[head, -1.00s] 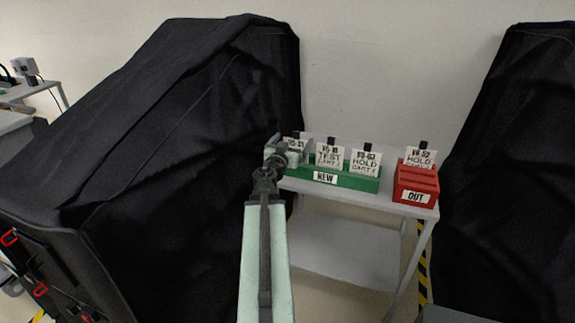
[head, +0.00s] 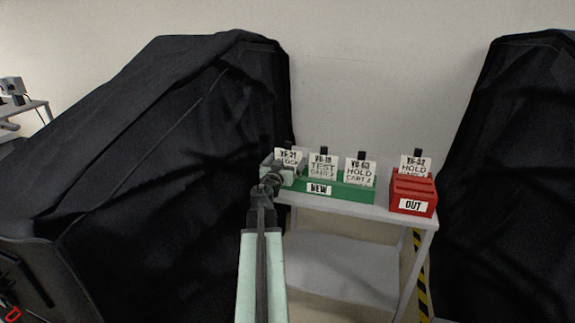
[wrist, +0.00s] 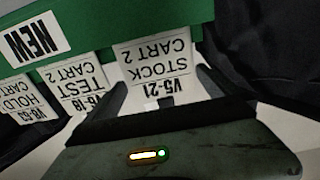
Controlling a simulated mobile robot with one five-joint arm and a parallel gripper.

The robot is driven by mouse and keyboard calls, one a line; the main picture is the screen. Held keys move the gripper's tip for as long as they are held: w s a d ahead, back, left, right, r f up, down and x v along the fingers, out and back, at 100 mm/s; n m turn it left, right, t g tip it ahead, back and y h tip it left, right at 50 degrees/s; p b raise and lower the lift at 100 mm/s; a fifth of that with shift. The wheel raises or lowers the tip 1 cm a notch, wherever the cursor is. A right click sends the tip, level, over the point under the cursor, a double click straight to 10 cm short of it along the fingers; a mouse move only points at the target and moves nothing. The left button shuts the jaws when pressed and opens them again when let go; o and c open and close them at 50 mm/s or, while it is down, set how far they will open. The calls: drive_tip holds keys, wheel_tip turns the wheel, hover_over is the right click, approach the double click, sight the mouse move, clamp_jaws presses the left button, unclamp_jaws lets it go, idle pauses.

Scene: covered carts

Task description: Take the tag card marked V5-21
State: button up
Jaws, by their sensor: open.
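The tag card marked V5-21 (head: 287,155) stands at the left end of the green NEW holder (head: 345,191); its lower part is hidden behind my gripper. In the wrist view the card (wrist: 157,66) appears upside down and reads STOCK CART 2. My gripper (head: 279,174) is open in front of that card. In the wrist view its fingers (wrist: 160,88) are spread to either side of the card's marked end; I cannot tell whether they touch it.
Two more cards, TEST (head: 322,167) and HOLD (head: 360,172), stand in the green holder. A red OUT box (head: 413,195) with another HOLD card (head: 415,166) sits to the right on the grey cart (head: 340,208). Black-covered carts flank it at left (head: 150,150) and right (head: 510,170).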

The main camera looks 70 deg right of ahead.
drive_tip(key=d, duration=0.2)
drive_tip(key=shift+w+d, duration=0.1)
drive_tip(key=shift+d, duration=0.25)
drive_tip(key=shift+a, duration=0.1)
drive_tip(key=c, duration=1)
drive_tip(key=shift+o, duration=0.2)
wheel_tip(320, 180, up, 13)
drive_tip(key=p, duration=1.2)
drive_tip(key=shift+f+p, duration=0.15)
drive_tip(key=shift+p, duration=0.2)
drive_tip(key=shift+f, duration=0.15)
